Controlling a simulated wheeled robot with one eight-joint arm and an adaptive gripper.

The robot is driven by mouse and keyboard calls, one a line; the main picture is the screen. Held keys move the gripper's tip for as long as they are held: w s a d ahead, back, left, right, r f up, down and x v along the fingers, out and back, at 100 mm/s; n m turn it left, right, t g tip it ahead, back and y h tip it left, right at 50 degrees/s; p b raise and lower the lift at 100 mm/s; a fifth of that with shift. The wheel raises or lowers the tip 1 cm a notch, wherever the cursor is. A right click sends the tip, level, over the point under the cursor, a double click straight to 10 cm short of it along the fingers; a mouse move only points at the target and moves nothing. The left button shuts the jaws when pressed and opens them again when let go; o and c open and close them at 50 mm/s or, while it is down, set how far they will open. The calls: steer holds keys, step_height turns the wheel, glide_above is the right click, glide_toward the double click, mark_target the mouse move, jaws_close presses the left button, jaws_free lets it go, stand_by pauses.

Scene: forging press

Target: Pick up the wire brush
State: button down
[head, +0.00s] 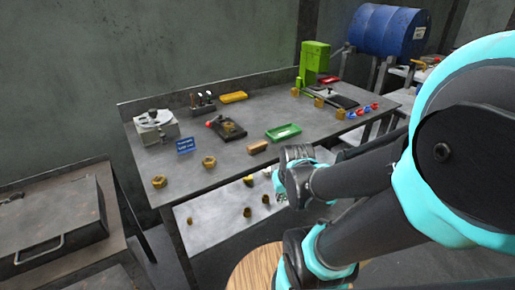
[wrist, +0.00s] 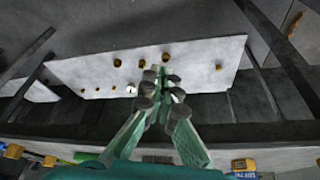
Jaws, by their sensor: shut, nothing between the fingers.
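No wire brush can be made out for certain. A small tan block (head: 258,147) lies near the front edge of the workbench top (head: 225,165) and may be the brush; its bristles cannot be seen. My gripper (head: 281,198) is beyond the front edge of the bench, right of and lower than this block, partly hidden by my own wrist. In the wrist view my gripper (wrist: 160,76) has its green fingers closed together with nothing between them, pointing toward the pale lower shelf (wrist: 200,60).
The bench carries a green tray (head: 283,132), a dark tray (head: 228,130), a blue sign (head: 185,145), brass nuts (head: 209,162) and a green press (head: 314,62). Several small brown parts lie on the lower shelf. A round wooden top (head: 255,268) stands in front. A blue drum (head: 388,30) is behind.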

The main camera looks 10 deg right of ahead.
steer(key=c, duration=2.2)
jaws_free()
steer(key=shift+o, duration=1.1)
steer(key=shift+w+r, duration=0.15)
steer(key=shift+w, duration=0.05)
steer(key=o, duration=0.9)
steer(key=w+a+r+m, duration=0.1)
steer(key=w+r, duration=0.1)
steer(key=w, duration=0.1)
steer(key=w+a+r+m+h, duration=0.1)
steer(key=w+r+m, duration=0.1)
steer(key=w+r, duration=0.1)
steer(key=w+a+r+m+g, duration=0.1)
steer(key=w+r+m, duration=0.1)
steer(key=w+r, duration=0.1)
steer(key=shift+w+r, duration=0.25)
steer(key=shift+w, duration=0.05)
steer(key=shift+c, duration=0.2)
steer(key=m+g+h, duration=0.1)
steer(key=m+h, duration=0.2)
steer(key=m, duration=0.5)
glide_toward(257, 144)
steer(key=x, duration=0.4)
steer(key=shift+w+a+f, duration=0.2)
steer(key=shift+w+a, duration=0.05)
steer(key=shift+w, duration=0.05)
steer(key=shift+s+d+x, duration=0.15)
steer(key=shift+x, duration=1.35)
steer(key=shift+s+d+x, duration=0.15)
steer(key=shift+x, duration=1.35)
